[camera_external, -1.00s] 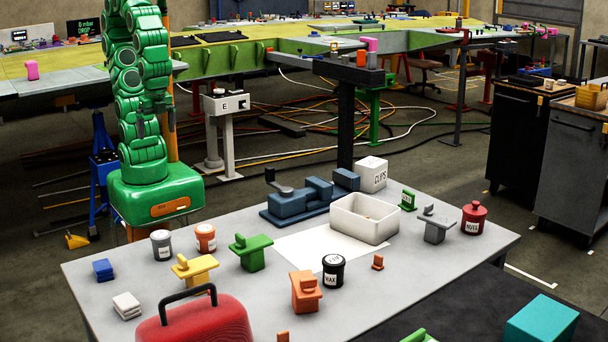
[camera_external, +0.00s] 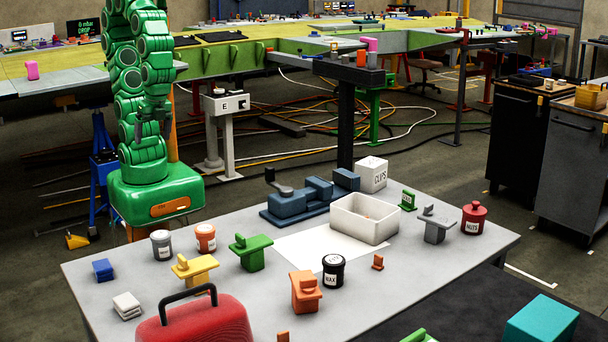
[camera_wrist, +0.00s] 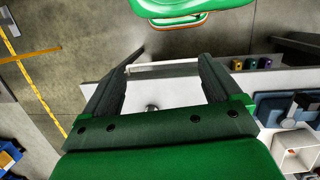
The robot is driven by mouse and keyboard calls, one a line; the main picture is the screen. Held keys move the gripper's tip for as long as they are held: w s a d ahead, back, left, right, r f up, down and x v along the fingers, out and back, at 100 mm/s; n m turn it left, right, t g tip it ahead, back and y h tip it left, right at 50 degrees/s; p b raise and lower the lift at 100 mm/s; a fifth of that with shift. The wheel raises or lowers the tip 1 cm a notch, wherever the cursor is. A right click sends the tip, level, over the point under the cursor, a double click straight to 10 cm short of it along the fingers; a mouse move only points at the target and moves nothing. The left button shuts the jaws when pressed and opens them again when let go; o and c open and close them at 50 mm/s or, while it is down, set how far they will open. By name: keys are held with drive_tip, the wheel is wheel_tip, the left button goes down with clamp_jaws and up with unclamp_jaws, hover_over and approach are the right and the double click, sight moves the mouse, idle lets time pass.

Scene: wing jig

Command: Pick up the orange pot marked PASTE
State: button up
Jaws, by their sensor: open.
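The orange pot with a white label (camera_external: 206,237) stands upright on the grey table, toward its far left corner, in the external view. Its label is too small to read surely. It stands right of a grey pot (camera_external: 161,244), with a small gap. My gripper (camera_wrist: 168,62) is open and empty in the wrist view, its two dark fingers wide apart. Part of the pale tabletop shows between and beyond them. I cannot make out the orange pot in the wrist view. In the external view my arm is folded up over its green base, apart from the pot.
A yellow block (camera_external: 195,267) and a green block (camera_external: 251,252) stand in front of the pot. A black WAX pot (camera_external: 333,270), a white bin (camera_external: 364,219), a blue vise (camera_external: 300,200) and a red toolbox (camera_external: 195,326) share the table (camera_external: 255,312).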

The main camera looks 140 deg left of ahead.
drive_tip(key=w+d+f+n+h, duration=0.3)
drive_tip(key=w+d+f+h, duration=0.1)
drive_tip(key=w, duration=0.1)
drive_tip(key=n+t+h, duration=0.6)
drive_tip(key=n, duration=0.8)
hover_over(207, 225)
drive_tip(key=s+d, duration=0.3)
drive_tip(key=s, duration=0.4)
wheel_tip(207, 225, down, 9)
drive_tip(key=w+a+f+n+t, duration=0.1)
drive_tip(key=a+f+n, duration=0.1)
drive_tip(key=w+a+f+n+t, duration=0.1)
drive_tip(key=a+f+n, duration=0.1)
drive_tip(key=a+n, duration=0.1)
drive_tip(key=w+a+f+n+t, duration=0.1)
drive_tip(key=w+a+f+n, duration=0.1)
drive_tip(key=shift+a+t+y, duration=0.3)
drive_tip(key=shift+x, duration=1.15)
drive_tip(key=shift+r+x, duration=0.15)
drive_tip(key=shift+x, duration=0.75)
drive_tip(key=shift+r+x, duration=0.15)
drive_tip(key=shift+x, duration=1.8)
drive_tip(key=shift+w, duration=0.1)
drive_tip(key=shift+c, duration=0.4)
drive_tip(key=c, duration=1.1)
